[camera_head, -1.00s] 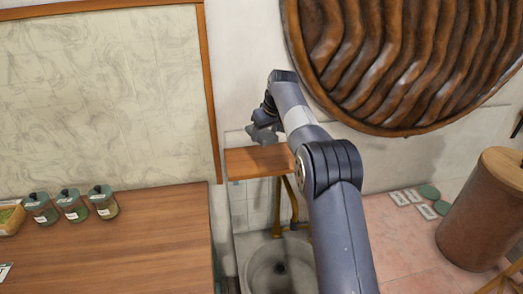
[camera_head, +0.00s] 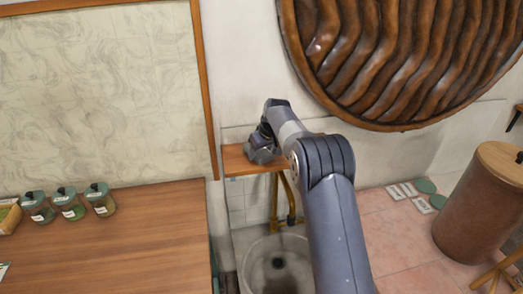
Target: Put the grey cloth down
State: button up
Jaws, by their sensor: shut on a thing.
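My gripper (camera_head: 262,148) is at the wooden wall shelf (camera_head: 234,163), low over its top. It is shut on the grey cloth (camera_head: 262,156), a small crumpled grey lump under the fingers. Gripper and cloth are close in colour and small here, so their border is hard to make out. The cloth is at or just above the shelf top; I cannot tell if it touches. My arm hides the right end of the shelf.
A round basin (camera_head: 262,268) with a brass pipe (camera_head: 290,205) is below the shelf. A wooden counter (camera_head: 130,240) with several lidded jars (camera_head: 70,203) is on the left. A large brown drum (camera_head: 470,215) stands at right. A big carved wooden disc (camera_head: 400,60) hangs above.

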jog(key=shift+f, duration=0.15)
jog(key=o, duration=0.9)
jog(key=shift+r, duration=0.3)
jog(key=b+v, duration=0.1)
jog(key=v, duration=1)
jog(key=shift+s+r+b, duration=0.1)
jog(key=shift+r+b, duration=0.3)
jog(key=shift+f, duration=0.1)
